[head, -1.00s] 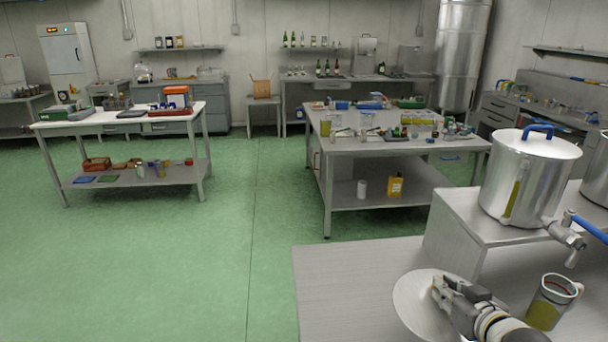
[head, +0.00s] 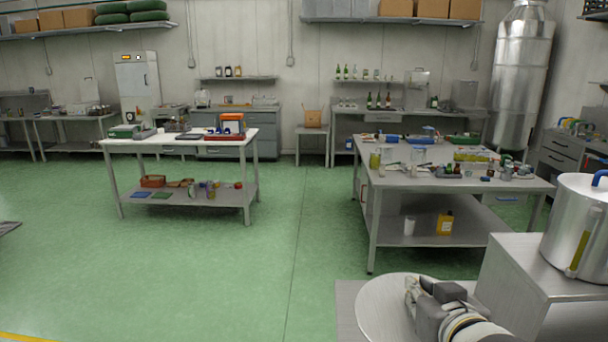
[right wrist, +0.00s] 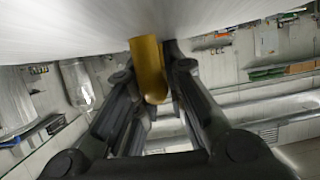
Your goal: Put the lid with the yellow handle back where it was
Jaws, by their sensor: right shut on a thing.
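My right gripper (head: 412,292) is shut on the yellow handle (right wrist: 147,70) of a round metal lid (head: 372,308). In the head view the handle is hidden by the gripper and the lid appears as a pale disc in front of the grey worktop. In the right wrist view the yellow handle is between the two fingers (right wrist: 150,78), with the lid's pale underside or face (right wrist: 70,25) filling the top. My left gripper is out of view.
A steel pot (head: 572,240) with a blue-handled lid stands on a raised metal stand (head: 510,262), cut off at the right edge. A steel table (head: 460,178) with bottles and small items is behind. A white-topped table (head: 190,143) stands left. Green floor between is clear.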

